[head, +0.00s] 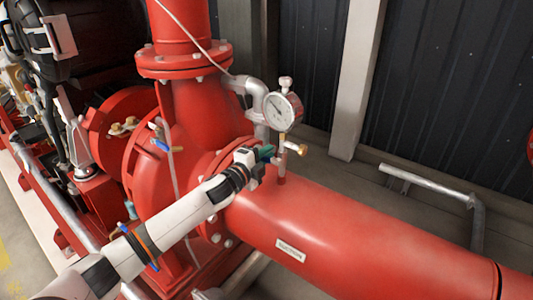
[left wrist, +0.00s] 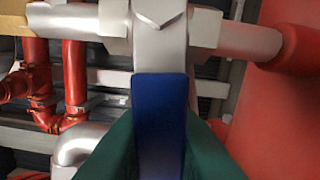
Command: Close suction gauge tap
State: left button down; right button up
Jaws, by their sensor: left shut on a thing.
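The round white suction gauge (head: 283,110) stands upright above the wide red suction pipe (head: 340,235). Below the gauge is a thin stem with a brass fitting (head: 301,150) on its right side. My left gripper (head: 268,154), with green fingers, reaches this stem from the left. In the left wrist view, the tap's blue lever (left wrist: 160,115) lies between the two green fingers, which are shut on it. The lever joins a grey metal tap body (left wrist: 160,45) above it in the picture. The lever is hidden by the fingers in the head view. My right gripper is not in view.
The red pump casing (head: 145,150) and a vertical flanged red pipe (head: 184,60) are left of the gauge. A grey bent pipe (head: 255,90) runs close behind it. A grey post (head: 358,80) and dark wall are behind. Open floor lies beyond the suction pipe.

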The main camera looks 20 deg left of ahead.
pick_arm(q)
jog(key=shift+r+m, duration=0.35)
jog(key=shift+m, duration=0.45)
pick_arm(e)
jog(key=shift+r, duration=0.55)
pick_arm(q)
jog(key=c, duration=1.4)
grip_release()
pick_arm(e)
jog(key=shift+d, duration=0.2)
pick_arm(q)
jog(key=shift+o, duration=0.2)
jog(key=v, duration=1.2)
jog(key=shift+b, duration=0.35)
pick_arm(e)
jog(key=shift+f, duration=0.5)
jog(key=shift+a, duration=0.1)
